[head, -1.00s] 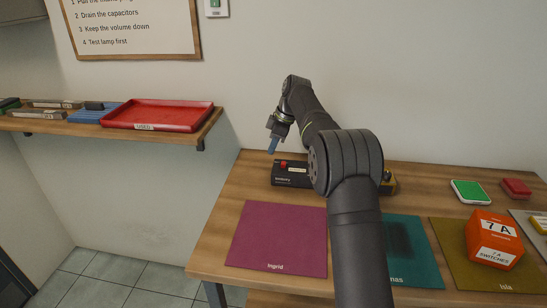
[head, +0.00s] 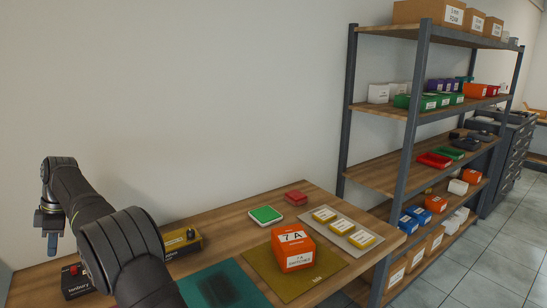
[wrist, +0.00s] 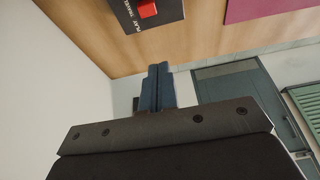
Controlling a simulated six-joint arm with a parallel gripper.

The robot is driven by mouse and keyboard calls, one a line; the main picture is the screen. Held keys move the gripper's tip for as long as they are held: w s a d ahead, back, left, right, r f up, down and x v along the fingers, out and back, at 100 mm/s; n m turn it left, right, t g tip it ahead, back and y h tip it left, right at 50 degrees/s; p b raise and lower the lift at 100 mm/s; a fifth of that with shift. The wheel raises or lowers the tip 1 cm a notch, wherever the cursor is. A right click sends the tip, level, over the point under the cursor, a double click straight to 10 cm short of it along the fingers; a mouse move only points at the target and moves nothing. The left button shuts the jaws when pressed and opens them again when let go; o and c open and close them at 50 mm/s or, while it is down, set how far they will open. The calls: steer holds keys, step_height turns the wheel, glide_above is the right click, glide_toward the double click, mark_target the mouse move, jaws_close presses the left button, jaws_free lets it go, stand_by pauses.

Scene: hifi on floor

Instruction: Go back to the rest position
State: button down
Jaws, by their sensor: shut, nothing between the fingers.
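My gripper (head: 52,246) is at the left of the head view, raised beside the left end of the wooden table (head: 190,262), with its blue fingers pointing down. In the wrist view my gripper (wrist: 158,72) has its two fingers pressed together with nothing between them. A black device with a red button (head: 76,282) sits on the table below and right of the gripper in the head view, partly hidden by my arm. Its red button also shows at the top of the wrist view (wrist: 147,9), apart from the fingers.
An orange box (head: 294,262) stands on an olive mat (head: 262,262), beside a teal mat (head: 240,292). A green-topped item (head: 265,215), a red item (head: 296,198) and a tray of yellow pieces (head: 358,245) lie farther right. A tall shelf (head: 407,150) stands at the right. The wall is close behind.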

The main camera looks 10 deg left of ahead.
mark_target(62, 277)
steer(key=x, duration=0.7)
steer(key=w+d, duration=0.2)
steer(key=shift+w+d+f, duration=0.35)
steer(key=shift+s+a, duration=1.1)
steer(key=shift+a, duration=0.05)
steer(key=shift+w+d, duration=0.1)
